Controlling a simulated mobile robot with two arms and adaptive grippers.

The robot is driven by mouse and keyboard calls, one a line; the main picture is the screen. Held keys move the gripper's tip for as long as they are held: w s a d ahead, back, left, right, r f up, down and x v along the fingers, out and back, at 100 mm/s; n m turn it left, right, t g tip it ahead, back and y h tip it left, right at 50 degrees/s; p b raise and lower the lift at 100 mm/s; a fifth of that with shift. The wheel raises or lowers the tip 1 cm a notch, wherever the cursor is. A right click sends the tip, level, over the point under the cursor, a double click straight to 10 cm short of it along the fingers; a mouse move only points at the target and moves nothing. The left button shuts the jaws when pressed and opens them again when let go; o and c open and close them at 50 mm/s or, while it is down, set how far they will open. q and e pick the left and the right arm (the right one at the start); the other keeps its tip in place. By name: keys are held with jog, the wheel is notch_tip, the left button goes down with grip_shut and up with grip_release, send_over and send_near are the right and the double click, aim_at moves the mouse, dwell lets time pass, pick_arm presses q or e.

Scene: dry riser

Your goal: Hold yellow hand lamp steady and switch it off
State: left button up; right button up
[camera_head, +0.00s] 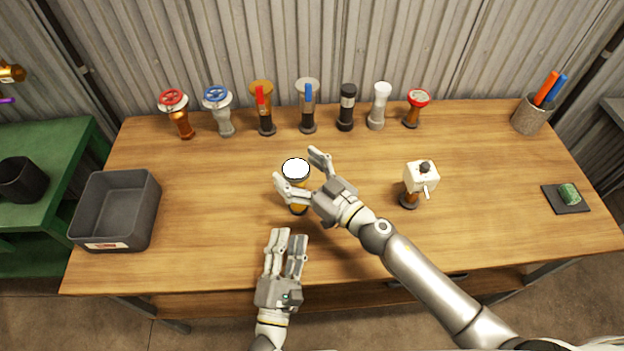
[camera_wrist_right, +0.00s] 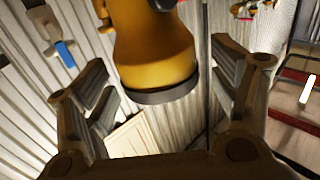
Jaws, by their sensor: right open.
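The yellow hand lamp (camera_head: 299,208) stands on the wooden table with its round top bright white, as if lit. My right gripper (camera_head: 301,169) is open, with its fingers on either side of the lamp's upper part; it hides some of the body. In the right wrist view the yellow lamp body (camera_wrist_right: 155,50) with a dark rim shows between the open fingers, with no clear contact. My left gripper (camera_head: 287,238) is near the front edge, below the lamp and apart from it. Its fingers lie near each other; their opening is unclear. I cannot make out the lamp's switch.
A row of valves and lamps, including a black lamp (camera_head: 346,108), stands along the back. A white-headed device (camera_head: 420,177) stands right of my right gripper. A grey bin (camera_head: 142,225) is at left, a pen cup (camera_head: 529,116) and dark pad (camera_head: 561,205) at right.

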jog(key=shift+w+a, duration=0.35)
jog(key=shift+w, duration=0.1)
pick_arm(q)
jog(key=shift+c, duration=0.2)
pick_arm(e)
jog(key=c, duration=1.3)
pick_arm(q)
grip_shut()
pick_arm(e)
jog(key=shift+c, duration=0.2)
